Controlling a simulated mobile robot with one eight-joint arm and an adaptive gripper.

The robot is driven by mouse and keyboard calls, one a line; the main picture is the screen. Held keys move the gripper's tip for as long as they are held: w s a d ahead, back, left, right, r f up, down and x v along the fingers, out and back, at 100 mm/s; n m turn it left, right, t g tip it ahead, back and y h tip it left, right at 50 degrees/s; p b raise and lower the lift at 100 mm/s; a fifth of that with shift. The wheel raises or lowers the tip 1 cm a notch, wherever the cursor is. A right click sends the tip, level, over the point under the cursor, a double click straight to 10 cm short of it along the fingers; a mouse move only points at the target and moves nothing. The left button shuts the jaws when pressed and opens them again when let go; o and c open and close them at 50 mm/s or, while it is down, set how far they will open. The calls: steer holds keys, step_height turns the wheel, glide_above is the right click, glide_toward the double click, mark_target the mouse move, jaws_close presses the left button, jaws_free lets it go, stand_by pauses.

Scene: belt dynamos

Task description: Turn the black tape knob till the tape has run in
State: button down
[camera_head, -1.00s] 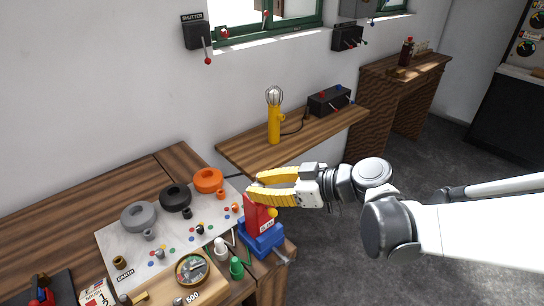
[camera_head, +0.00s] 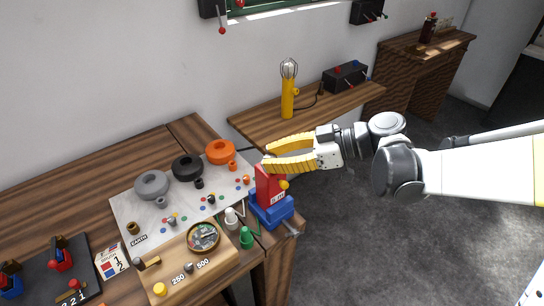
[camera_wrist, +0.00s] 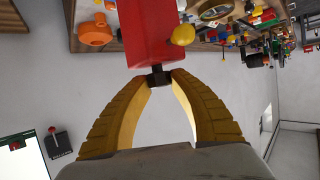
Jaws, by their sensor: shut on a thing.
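The black tape knob (camera_wrist: 158,79) shows in the wrist view as a small dark square piece at the end of a red block (camera_wrist: 148,35). My gripper (camera_wrist: 160,74) has its two yellow fingertips closed on the knob from both sides. In the head view the red block (camera_head: 268,186) stands upright on a blue base (camera_head: 271,209) at the bench's right end. My gripper (camera_head: 266,160) reaches it from the right, at its top. The knob is hidden by the fingers there. A yellow ball (camera_head: 284,185) sticks out of the block's side. I cannot make out the tape.
A pale board with grey, black and orange rings (camera_head: 220,151) lies left of the block. White and green pegs (camera_head: 246,237) and a round dial (camera_head: 203,237) stand close in front. A yellow lamp (camera_head: 287,101) stands on the shelf behind. Floor is open at right.

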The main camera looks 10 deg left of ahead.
steer(key=c, duration=1.1)
jaws_free()
steer(key=shift+f, duration=0.1)
steer(key=v, duration=1.2)
steer(key=s+d+f+m+t+h, duration=0.3)
steer(key=s+d+m+h, duration=0.3)
steer(key=d+m, duration=0.3)
steer(key=s+d+f+m+t+h, duration=0.3)
steer(key=s+d+m+h, duration=0.3)
steer(key=d+m, duration=0.3)
steer(key=shift+t+h, duration=0.8)
